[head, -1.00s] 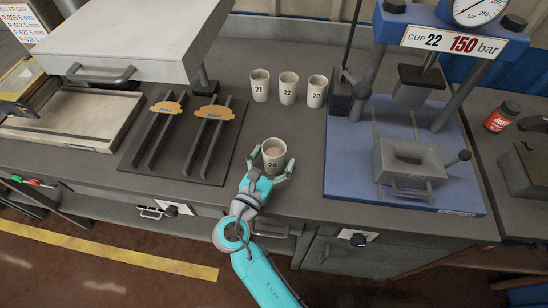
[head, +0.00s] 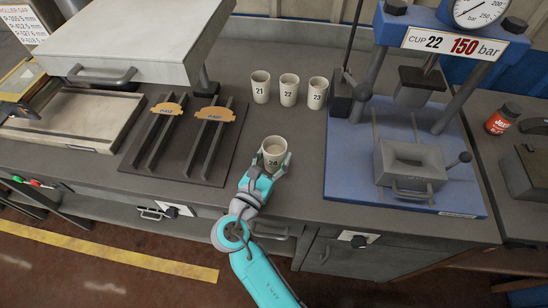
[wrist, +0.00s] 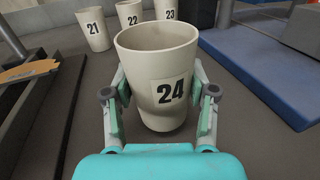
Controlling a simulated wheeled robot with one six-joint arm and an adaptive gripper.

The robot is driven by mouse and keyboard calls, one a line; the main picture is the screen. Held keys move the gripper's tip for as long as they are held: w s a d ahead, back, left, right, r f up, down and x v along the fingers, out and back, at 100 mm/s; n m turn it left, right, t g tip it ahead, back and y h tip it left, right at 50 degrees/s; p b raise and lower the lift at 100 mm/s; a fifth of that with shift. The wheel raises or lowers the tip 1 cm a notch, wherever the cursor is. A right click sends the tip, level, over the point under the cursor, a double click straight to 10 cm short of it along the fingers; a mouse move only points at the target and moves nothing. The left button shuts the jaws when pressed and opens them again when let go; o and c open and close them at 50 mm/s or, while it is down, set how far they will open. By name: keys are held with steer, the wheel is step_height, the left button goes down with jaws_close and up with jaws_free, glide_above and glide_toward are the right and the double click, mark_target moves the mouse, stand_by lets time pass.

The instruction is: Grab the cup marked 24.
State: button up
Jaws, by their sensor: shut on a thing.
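The cup marked 24 (head: 273,146) is off-white and stands upright on the grey worktop near its front edge. In the wrist view the cup marked 24 (wrist: 158,65) fills the middle, with its label facing me. My gripper (head: 273,166) has its two fingers closed against the left and right sides of this cup. In the wrist view the fingers of my gripper (wrist: 160,100) press on both sides of it. I cannot tell whether the cup's base is lifted off the worktop.
Cups marked 21 (head: 260,87), 22 (head: 288,88) and 23 (head: 317,93) stand behind. A blue press (head: 340,175) is at the right. A dark slotted rack (head: 180,172) with orange tags is at the left.

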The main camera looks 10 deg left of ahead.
step_height(320, 180, up, 8)
steer(key=shift+r, duration=0.15)
stand_by(0.6)
